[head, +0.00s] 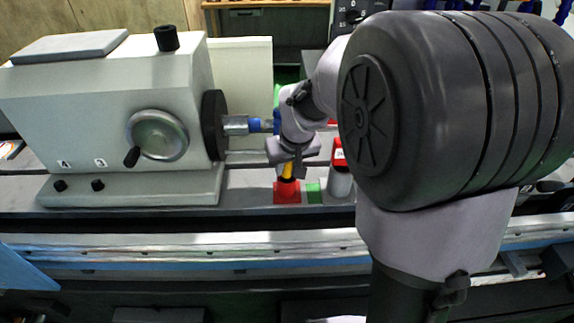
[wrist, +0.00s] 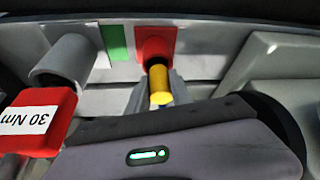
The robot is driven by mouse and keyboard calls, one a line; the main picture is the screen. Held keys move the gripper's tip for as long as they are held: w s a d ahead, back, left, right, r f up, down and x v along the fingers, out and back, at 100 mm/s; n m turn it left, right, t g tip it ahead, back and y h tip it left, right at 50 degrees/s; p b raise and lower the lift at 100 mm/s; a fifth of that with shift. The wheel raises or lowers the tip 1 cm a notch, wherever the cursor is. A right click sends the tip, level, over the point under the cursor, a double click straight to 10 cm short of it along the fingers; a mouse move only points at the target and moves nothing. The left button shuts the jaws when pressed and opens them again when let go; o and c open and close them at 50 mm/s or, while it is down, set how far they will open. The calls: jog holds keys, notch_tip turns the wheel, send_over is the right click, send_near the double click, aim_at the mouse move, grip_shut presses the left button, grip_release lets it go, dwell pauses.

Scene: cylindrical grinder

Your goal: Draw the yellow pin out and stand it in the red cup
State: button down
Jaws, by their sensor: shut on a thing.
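The yellow pin (head: 287,171) is between the fingers of my gripper (head: 288,163), which points down. In the wrist view the pin (wrist: 161,92) shows in front of my gripper's fingertips (wrist: 150,92), with a dark end towards the red cup (wrist: 157,40). In the head view the red cup (head: 287,193) stands on the machine bed directly below the pin. The pin looks upright and its lower end is at the cup's mouth. I cannot tell whether it is inside the cup or just above it. My gripper's wrist hides the pin's top in the head view.
A green square (head: 313,192) lies right of the cup. Beyond it stands a grey cylinder (head: 340,184) with a red block (head: 338,153), labelled 30 Nm in the wrist view (wrist: 38,122). The grinder headstock (head: 110,100), with its chuck and blue-ended workpiece (head: 254,125), is at left.

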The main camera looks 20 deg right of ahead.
jog(key=shift+f+b, duration=0.45)
jog(key=shift+f, duration=0.15)
jog(key=c, duration=1.1)
grip_release()
jog(key=shift+o, duration=0.2)
jog(key=shift+r, duration=0.1)
jog(key=d+p+v, duration=0.1)
jog(key=p+v, duration=0.5)
jog(key=v, duration=1.1)
jog(key=shift+a, duration=0.5)
jog(key=shift+s+r, duration=0.1)
